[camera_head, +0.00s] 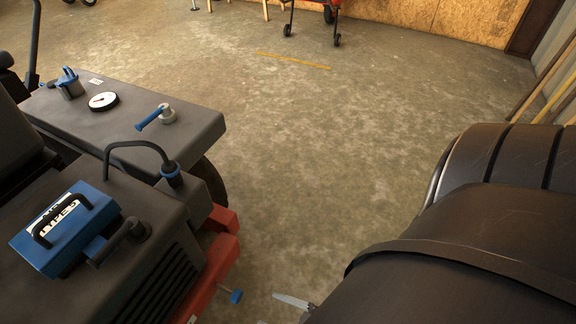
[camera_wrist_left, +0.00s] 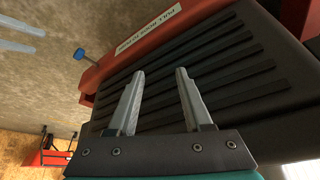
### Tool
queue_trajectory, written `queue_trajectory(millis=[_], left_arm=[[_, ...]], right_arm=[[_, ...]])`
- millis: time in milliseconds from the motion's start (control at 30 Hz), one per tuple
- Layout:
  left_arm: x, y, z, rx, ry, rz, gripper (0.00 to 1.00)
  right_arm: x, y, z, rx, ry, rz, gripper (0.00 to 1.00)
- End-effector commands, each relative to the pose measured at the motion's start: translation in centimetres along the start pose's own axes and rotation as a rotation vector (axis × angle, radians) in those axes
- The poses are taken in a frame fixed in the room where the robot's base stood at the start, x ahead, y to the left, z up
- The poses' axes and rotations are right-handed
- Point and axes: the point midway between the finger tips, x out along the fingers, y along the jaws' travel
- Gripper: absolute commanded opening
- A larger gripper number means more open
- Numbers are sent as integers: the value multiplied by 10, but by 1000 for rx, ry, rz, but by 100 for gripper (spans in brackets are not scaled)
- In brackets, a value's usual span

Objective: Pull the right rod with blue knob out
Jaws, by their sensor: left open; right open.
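The blue knob (camera_head: 236,296) on its short rod sticks out from the side of the red lower frame of a dark machine. In the left wrist view the blue knob (camera_wrist_left: 80,54) shows at upper left, with its rod running into the red panel. My right gripper (camera_head: 266,309) is low in the head view, just right of the knob and apart from it. Its two parted, empty fingers also show in the left wrist view (camera_wrist_left: 40,41). My left gripper (camera_wrist_left: 160,72) is open and empty in front of the machine's black ribbed grille; the head view does not show it.
A label (camera_wrist_left: 150,27) is on the red panel. The concrete floor (camera_head: 320,140) right of the machine is clear.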

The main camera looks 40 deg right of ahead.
Motion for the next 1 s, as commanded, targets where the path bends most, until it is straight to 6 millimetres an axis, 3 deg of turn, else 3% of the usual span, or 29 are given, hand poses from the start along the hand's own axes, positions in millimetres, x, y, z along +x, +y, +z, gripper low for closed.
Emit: queue_trajectory(millis=[33, 300, 1000], left_arm=[[-3, -3, 2, -4, -33, -7, 50], [16, -1, 9, -2, -49, -2, 50], [18, -1, 9, -1, -48, -2, 50]], right_arm=[[-14, 0, -2, 0, -5, -1, 76], [-31, 0, -1, 0, -1, -1, 76], [-31, 0, -1, 1, -3, 0, 76]])
